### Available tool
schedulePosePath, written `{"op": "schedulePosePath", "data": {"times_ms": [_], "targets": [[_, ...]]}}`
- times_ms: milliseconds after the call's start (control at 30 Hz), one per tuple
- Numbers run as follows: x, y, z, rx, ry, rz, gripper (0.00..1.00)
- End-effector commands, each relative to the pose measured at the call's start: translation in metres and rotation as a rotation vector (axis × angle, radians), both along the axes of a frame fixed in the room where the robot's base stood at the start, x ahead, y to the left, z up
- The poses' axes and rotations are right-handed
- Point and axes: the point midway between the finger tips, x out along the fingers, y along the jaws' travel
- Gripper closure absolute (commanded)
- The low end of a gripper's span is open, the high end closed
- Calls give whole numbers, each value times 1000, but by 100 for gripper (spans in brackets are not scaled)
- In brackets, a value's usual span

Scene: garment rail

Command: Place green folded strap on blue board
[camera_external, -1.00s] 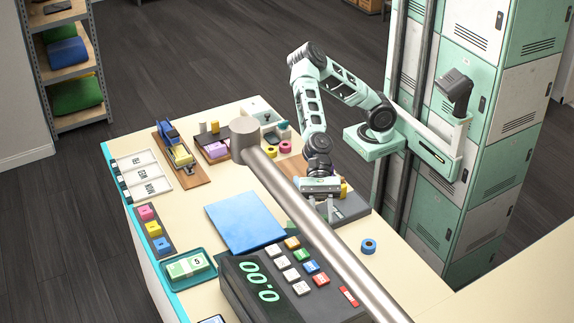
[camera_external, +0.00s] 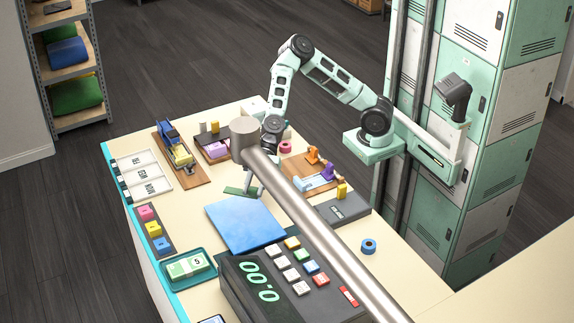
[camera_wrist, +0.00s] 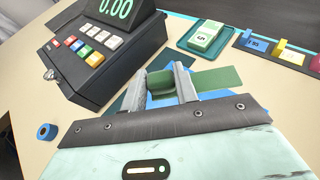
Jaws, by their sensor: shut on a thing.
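The green folded strap (camera_wrist: 216,77) is held between the two fingers of my gripper (camera_wrist: 172,84) in the wrist view. In the external view the strap (camera_external: 238,191) shows at the back edge of the blue board (camera_external: 245,226), which lies flat on the counter. My gripper (camera_external: 252,186) is there too, partly hidden behind the grey rail. In the wrist view the blue board (camera_wrist: 162,101) shows only in part behind the fingers and strap. I cannot tell whether the strap touches the board.
A dark cash register (camera_external: 262,290) stands in front of the board. A teal tray (camera_external: 206,274) with green notes lies to its left. A grey rail (camera_external: 310,215) crosses the external view. A blue tape roll (camera_external: 368,246) lies right.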

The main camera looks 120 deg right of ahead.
Motion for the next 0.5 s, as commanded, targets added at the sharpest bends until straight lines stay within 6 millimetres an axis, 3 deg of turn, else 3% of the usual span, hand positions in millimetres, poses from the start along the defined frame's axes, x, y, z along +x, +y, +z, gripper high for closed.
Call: {"op": "schedulePosePath", "data": {"times_ms": [333, 500], "targets": [[-1, 1, -54, 3, 3, 1, 93], [0, 1, -71, 1, 1, 1, 93]]}}
